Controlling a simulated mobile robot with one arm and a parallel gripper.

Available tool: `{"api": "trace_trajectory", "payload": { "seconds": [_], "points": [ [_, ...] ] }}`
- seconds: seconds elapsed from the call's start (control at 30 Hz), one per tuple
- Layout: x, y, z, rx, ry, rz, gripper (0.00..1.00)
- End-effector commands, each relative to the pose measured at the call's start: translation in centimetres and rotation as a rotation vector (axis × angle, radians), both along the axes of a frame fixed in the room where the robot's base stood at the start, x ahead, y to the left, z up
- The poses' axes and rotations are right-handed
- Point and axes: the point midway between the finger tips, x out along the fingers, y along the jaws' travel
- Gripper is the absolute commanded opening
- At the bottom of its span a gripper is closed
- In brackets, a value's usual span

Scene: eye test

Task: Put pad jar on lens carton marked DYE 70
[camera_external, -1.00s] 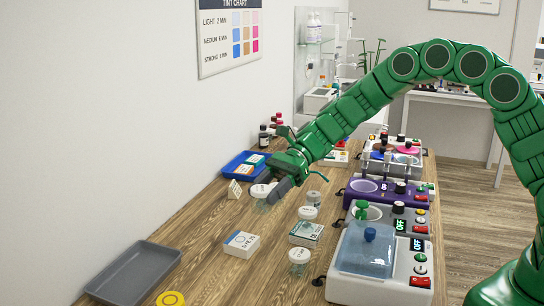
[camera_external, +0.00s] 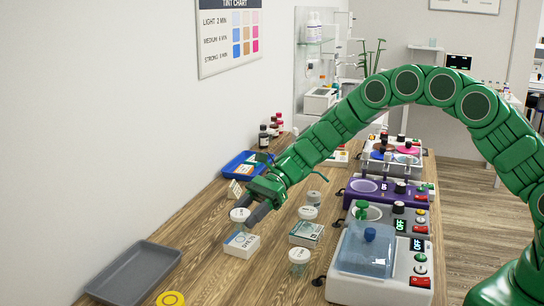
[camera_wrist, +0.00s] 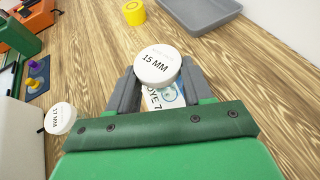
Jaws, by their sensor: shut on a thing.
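A pad jar with a white lid reading 15 MM (camera_wrist: 157,64) is between the fingers of my gripper (camera_wrist: 157,84), which is shut on it. In the external view the jar (camera_external: 240,214) hangs at the fingertips of my gripper (camera_external: 250,213). The white and blue lens carton marked DYE 70 (camera_external: 239,246) lies on the bench just below the jar. In the wrist view the carton (camera_wrist: 153,101) shows partly under the jar, its marking cut off by the jar and gripper. The jar appears above the carton; I cannot tell whether they touch.
A second carton, green and white (camera_external: 305,234), lies to the right, with lidded jars behind (camera_external: 308,212) and in front (camera_external: 299,256). A grey tray (camera_external: 134,272) and a yellow round item (camera_external: 170,299) are front left. A blue tray (camera_external: 236,163) and tinting machines (camera_external: 372,250) stand around.

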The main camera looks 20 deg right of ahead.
Motion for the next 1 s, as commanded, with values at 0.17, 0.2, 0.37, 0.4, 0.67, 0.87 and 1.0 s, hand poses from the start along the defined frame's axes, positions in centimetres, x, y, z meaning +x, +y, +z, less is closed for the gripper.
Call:
{"api": "trace_trajectory", "payload": {
  "seconds": [0.17,0.2,0.37,0.4,0.67,0.87,1.0],
  "points": [
    [0.0,0.0,-1.8,0.000,0.000,0.000,0.20],
    [0.0,0.0,-1.8,0.000,-0.001,0.000,0.20],
    [0.0,0.0,-1.8,0.000,-0.001,-0.001,0.20],
    [0.0,0.0,-1.8,0.000,-0.001,-0.001,0.20],
    [0.0,0.0,-2.1,0.000,-0.001,0.000,0.67],
    [0.0,0.0,-2.1,0.000,0.000,0.000,0.76],
    [0.0,0.0,-2.0,0.000,-0.001,0.000,0.76]
  ]
}}
